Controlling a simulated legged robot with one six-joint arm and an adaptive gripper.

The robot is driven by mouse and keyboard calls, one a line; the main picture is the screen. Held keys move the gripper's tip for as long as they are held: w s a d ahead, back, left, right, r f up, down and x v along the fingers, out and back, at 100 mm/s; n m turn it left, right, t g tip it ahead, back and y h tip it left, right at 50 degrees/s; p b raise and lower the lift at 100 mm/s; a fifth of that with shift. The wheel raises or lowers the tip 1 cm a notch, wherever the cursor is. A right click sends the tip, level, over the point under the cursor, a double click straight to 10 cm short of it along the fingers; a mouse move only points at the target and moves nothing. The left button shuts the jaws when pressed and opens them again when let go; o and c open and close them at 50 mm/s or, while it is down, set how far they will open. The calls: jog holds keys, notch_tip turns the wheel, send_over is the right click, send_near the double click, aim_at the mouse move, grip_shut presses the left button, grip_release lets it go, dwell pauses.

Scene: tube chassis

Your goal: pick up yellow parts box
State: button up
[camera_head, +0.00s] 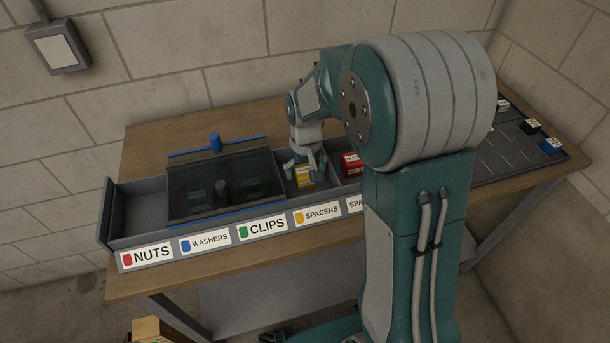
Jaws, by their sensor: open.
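The yellow parts box (304,178) stands in a compartment of the grey tray (146,212), behind the label "SPACERS". My gripper (303,164) is open and points down right at the yellow box. Its fingers show beside and just above the box. I cannot tell whether they touch it. My arm's large joint and column hide the right part of the tray.
A red box (352,164) labelled "NUTS" stands just right of the yellow box. Small black and blue boxes (551,146) stand on a dark mat at right. A wall box (57,46) hangs upper left.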

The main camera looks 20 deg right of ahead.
jog(key=c, duration=1)
jog(key=shift+a, duration=0.1)
jog(key=shift+c, duration=1.2)
jog(key=shift+a, duration=0.15)
